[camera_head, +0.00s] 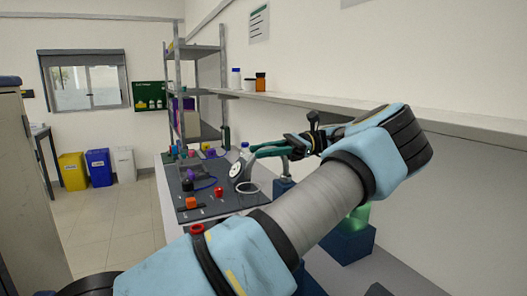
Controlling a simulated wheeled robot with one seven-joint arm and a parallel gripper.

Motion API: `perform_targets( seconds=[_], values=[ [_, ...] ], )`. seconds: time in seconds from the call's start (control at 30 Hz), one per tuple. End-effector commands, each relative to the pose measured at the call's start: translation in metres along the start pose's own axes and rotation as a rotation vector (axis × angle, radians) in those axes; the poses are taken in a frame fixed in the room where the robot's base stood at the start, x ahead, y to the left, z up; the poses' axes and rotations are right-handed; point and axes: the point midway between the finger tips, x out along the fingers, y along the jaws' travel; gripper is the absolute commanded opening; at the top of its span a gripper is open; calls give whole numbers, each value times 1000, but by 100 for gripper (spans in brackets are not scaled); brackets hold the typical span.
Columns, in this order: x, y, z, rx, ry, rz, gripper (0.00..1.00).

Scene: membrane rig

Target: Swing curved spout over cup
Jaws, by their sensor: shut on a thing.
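My gripper (262,150), with long teal fingers, reaches left over the bench from my arm on the right. Its fingertips are closed at a pale curved piece (244,160), which looks like the curved spout, just below a small blue cap. A round white-faced gauge (236,169) sits beside it. A pale round rim (249,187) lies low on the bench just below the fingertips and may be the cup. It is too small to tell whether the spout is over it.
The dark rig board (206,207) carries red, orange and purple knobs. A metal shelf rack (201,93) stands behind it. A wall shelf (290,98) with small bottles runs above my gripper. A dark blue block (350,243) stands right of my arm.

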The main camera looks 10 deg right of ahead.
Motion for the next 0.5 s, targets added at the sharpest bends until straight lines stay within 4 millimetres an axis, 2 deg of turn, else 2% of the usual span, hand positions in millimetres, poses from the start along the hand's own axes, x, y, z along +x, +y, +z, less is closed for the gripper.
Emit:
perform_targets(
  seconds=[0.17,0.2,0.4,0.5],
  values=[
    [1,-1,0,-2,0,1,0],
    [1,-1,0,-2,0,1,29],
    [1,0,0,0,-1,1,51],
    [1,0,0,0,-1,1,52]
  ],
)
